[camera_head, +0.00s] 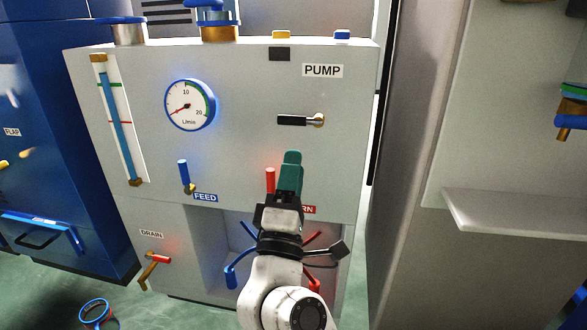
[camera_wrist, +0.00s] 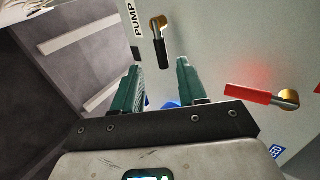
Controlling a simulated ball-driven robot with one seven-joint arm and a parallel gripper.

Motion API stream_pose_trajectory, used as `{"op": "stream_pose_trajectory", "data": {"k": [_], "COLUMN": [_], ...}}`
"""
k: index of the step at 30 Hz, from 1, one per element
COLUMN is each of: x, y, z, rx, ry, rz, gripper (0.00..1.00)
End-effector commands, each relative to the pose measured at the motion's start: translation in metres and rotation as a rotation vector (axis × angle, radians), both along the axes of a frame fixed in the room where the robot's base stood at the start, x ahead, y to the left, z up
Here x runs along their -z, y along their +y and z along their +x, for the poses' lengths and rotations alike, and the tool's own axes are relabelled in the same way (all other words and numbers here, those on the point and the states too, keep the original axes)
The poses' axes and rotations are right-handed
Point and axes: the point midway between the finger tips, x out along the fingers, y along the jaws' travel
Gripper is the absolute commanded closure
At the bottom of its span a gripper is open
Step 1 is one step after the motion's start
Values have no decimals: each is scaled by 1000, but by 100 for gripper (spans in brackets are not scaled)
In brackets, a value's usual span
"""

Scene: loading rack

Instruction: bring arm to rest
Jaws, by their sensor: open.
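My gripper (camera_head: 290,172) has green fingers and stands in front of the grey pump cabinet (camera_head: 240,75), just right of a red lever. In the wrist view my gripper (camera_wrist: 158,80) shows its two fingers spread apart with nothing between them. The red lever (camera_head: 270,181) points up in the head view; it also shows in the wrist view (camera_wrist: 247,94), to the right of the fingers. A black pump lever (camera_head: 293,120) lies level below the PUMP label. My arm partly hides the label below the red lever and the recess behind it.
A round gauge (camera_head: 190,105) and a blue FEED lever (camera_head: 184,174) are on the panel. A red DRAIN handle (camera_head: 158,259) sticks out lower left. The recess (camera_head: 205,240) holds blue and red handles. A grey shelf (camera_head: 510,215) juts out at right. A blue ring (camera_head: 82,318) lies on the floor.

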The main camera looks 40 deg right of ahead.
Motion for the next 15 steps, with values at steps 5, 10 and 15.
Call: {"op": "stream_pose_trajectory", "data": {"k": [5,10,15], "x": [0,0,-9], "y": [0,0,10], "z": [0,0,1], "rx": [0,1,41], "ry": [0,1,95], "rz": [0,0,-183], "gripper": [58,58,58]}}
